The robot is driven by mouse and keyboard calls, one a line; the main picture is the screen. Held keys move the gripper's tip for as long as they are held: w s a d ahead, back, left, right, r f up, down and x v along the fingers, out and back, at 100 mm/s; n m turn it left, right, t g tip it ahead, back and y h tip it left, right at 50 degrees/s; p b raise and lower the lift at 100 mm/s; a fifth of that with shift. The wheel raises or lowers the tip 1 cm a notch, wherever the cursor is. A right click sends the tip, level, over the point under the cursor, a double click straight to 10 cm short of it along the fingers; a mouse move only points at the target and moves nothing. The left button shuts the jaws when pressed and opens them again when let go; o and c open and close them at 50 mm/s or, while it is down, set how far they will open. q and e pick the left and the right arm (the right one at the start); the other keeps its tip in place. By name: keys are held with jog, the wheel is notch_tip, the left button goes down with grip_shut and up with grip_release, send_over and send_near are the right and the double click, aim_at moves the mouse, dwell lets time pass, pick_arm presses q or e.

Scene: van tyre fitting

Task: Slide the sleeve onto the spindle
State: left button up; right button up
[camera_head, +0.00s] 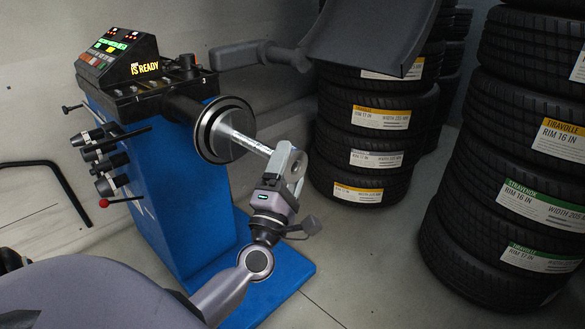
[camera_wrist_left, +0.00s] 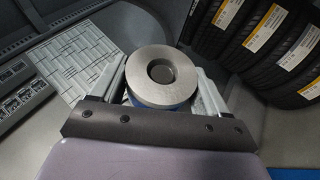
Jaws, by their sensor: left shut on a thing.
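The spindle (camera_head: 250,144) is a bright metal shaft that sticks out from the round flange (camera_head: 220,130) of the blue balancing machine, toward the lower right. My left gripper (camera_head: 287,168) is at the spindle's free end. It is shut on the sleeve (camera_head: 297,168), a short grey metal ring. In the left wrist view the sleeve (camera_wrist_left: 136,76) sits between the two fingers, its round face and dark central hole toward the camera. No shaft shows in the hole. The fingers cover the spindle's tip, so I cannot tell whether it touches or enters the sleeve. My right gripper is not in view.
The blue machine (camera_head: 190,200) carries a lit control panel (camera_head: 118,62) and cones on side pegs (camera_head: 105,165). A dark guard (camera_head: 368,35) hangs above right. Tyre stacks stand behind (camera_head: 375,150) and at right (camera_head: 510,180). Floor between them is clear.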

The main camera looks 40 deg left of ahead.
aim_at(242, 142)
pick_arm(q)
jog(key=shift+w+a+b, duration=0.2)
jog(key=shift+a+b, duration=0.15)
jog(key=shift+a, duration=2.2)
jog(key=shift+a+r, duration=0.1)
jog(key=shift+w+a, duration=0.1)
jog(key=shift+a, duration=1.1)
dwell(0.3)
jog(key=shift+w+a+b, duration=0.15)
jog(key=shift+a+b, duration=0.7)
jog(key=shift+a, duration=1.15)
jog(key=shift+w+a+b, duration=0.15)
jog(key=shift+a+b, duration=0.65)
jog(key=shift+a, duration=0.75)
